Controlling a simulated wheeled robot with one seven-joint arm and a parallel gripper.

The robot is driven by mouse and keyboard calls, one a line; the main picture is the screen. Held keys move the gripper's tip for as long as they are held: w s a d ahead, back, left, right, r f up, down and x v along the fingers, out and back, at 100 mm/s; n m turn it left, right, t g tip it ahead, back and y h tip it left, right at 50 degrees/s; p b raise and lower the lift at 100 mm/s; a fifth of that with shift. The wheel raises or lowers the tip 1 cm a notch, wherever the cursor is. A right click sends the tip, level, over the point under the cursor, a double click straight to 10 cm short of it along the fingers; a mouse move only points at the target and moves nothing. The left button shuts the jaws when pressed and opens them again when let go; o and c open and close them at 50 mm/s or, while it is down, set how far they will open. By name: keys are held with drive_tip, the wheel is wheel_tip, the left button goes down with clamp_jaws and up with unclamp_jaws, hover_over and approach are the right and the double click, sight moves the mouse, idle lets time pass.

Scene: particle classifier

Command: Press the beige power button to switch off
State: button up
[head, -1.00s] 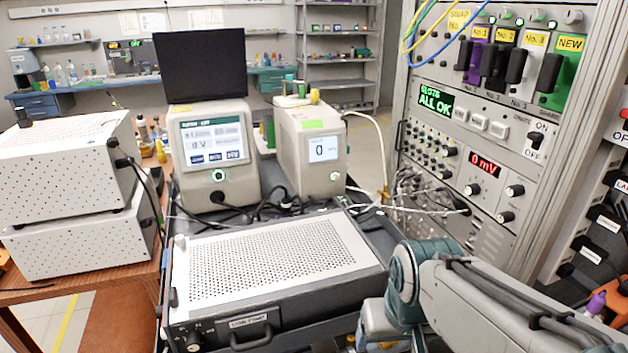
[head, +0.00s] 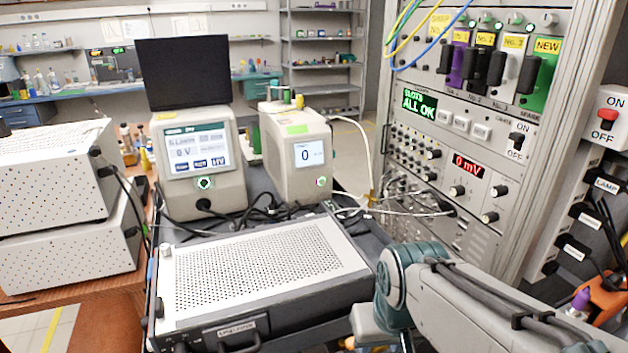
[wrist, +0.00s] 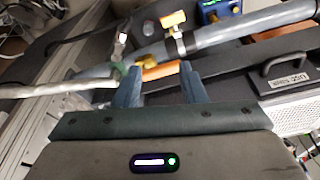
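Two beige instruments stand side by side in the head view. The left beige instrument (head: 183,207) has a screen and a round button with a green-lit ring (head: 204,183) below it. The right beige instrument (head: 285,175) shows "0" on its display and has a small round button (head: 321,182) at its lower right. I cannot tell which of these is the named power button. My gripper is hidden in the head view, where my arm is at the lower right. In the wrist view my gripper (wrist: 160,72) has its fingers apart with nothing held between them.
A perforated grey unit (head: 260,270) lies in front of the instruments. An equipment rack (head: 465,150) stands at right, beside a red ON/OFF switch (head: 607,115). White perforated boxes (head: 50,185) stand at left. Cables (head: 270,212) run behind the unit.

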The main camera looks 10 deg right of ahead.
clamp_jaws()
idle(1.4)
